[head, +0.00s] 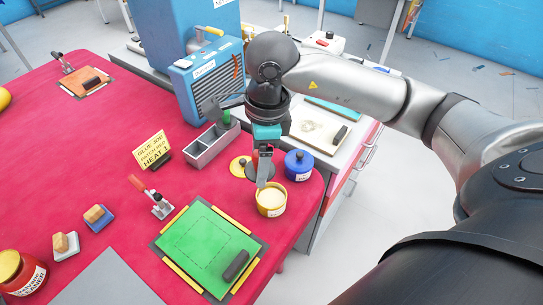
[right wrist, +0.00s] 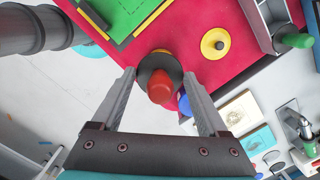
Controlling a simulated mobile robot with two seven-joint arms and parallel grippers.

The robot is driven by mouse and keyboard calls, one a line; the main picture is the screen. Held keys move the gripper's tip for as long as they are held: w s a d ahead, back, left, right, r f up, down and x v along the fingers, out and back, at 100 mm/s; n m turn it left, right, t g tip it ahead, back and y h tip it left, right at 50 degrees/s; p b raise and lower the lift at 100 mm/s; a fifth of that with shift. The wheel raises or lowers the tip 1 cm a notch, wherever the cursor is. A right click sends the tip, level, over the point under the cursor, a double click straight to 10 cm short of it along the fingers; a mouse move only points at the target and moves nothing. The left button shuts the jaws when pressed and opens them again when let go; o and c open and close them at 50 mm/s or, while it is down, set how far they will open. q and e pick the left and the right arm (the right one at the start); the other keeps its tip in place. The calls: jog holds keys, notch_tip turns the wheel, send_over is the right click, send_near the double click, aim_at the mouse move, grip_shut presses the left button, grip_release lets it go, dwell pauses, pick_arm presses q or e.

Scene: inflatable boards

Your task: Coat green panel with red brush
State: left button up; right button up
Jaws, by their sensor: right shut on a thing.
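The green panel (head: 200,245) lies on the red table, with a dashed outline on it, yellow strips at its edges and a dark block (head: 236,265) on its near right part. Its corner shows in the right wrist view (right wrist: 118,12). My right gripper (head: 264,178) is over an open yellow pot (head: 271,203) just beyond the panel. It is shut on the red brush (right wrist: 160,88), whose red handle shows between the fingers above a dark round collar. The brush's bristles are hidden. My left gripper is in neither view.
A blue pot (head: 299,167) and a yellow lid (head: 239,166) stand close to the yellow pot. A grey bin (head: 211,145), a sign (head: 152,150) and a red-handled clamp (head: 158,203) stand beyond the panel. A side bench (head: 320,135) is at right.

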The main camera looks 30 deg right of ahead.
jog(key=m, duration=0.2)
jog(key=d+m, duration=0.1)
jog(key=m, duration=0.1)
jog(key=d+f+m, duration=0.1)
jog(key=shift+s+d+m+t, duration=0.2)
jog(key=shift+m+t, duration=0.1)
jog(key=shift+m, duration=0.1)
jog(key=shift+w+d+f+m, duration=0.1)
jog(key=shift+f+m, duration=0.1)
jog(key=shift+m, duration=0.2)
jog(key=shift+f+b, duration=2.05)
jog(key=shift+f, duration=0.85)
jog(key=shift+f+b, duration=0.6)
jog(key=shift+r, duration=0.1)
jog(key=shift+r+p, duration=2.55)
jog(key=shift+r, duration=0.95)
